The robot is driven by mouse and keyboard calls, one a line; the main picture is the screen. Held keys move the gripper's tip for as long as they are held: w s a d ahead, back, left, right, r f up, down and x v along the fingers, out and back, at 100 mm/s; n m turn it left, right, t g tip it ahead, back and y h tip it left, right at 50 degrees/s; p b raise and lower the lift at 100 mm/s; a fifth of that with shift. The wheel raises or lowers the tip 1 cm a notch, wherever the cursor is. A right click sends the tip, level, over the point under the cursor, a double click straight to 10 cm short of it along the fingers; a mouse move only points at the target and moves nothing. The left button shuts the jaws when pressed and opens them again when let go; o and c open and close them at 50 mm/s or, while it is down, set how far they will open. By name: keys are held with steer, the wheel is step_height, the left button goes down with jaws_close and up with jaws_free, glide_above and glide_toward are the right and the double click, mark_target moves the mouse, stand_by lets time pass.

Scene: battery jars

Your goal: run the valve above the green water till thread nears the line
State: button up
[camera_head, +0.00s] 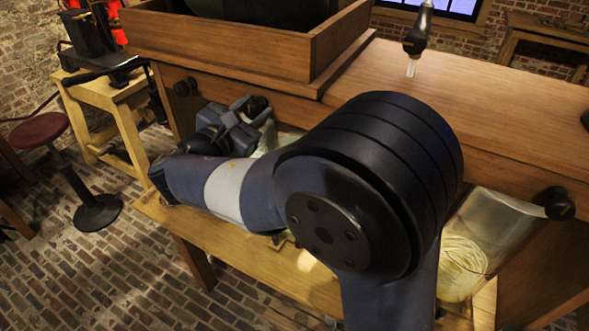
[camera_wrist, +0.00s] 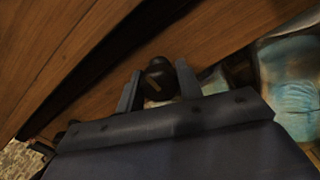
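My gripper (camera_wrist: 158,80) is at a dark round valve knob (camera_wrist: 157,72) on the front of the wooden bench. Its two fingers stand on either side of the knob, which fills the gap between them. A pale mark shows on the knob's face. Jars with blue-green contents (camera_wrist: 297,88) show at the right of the wrist view. My arm hides most of the jars in the head view, so the water line and thread under this knob are hidden.
Other dark knobs are on the bench front at left (camera_head: 187,86) and right (camera_head: 558,204). A jar with yellowish thread (camera_head: 462,266) stands at lower right. A wooden tray (camera_head: 245,50) is on the bench top. A stool (camera_head: 40,131) stands left on the brick floor.

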steer(key=c, duration=0.4)
steer(key=shift+r+n+p, duration=0.25)
steer(key=shift+n+p, duration=0.15)
steer(key=shift+p, duration=0.4)
steer(key=n+p, duration=0.2)
steer(key=p, duration=0.2)
steer(key=shift+n, duration=0.3)
steer(key=shift+f+n, duration=0.25)
steer(key=shift+n, duration=1.65)
steer(key=shift+n, duration=1.5)
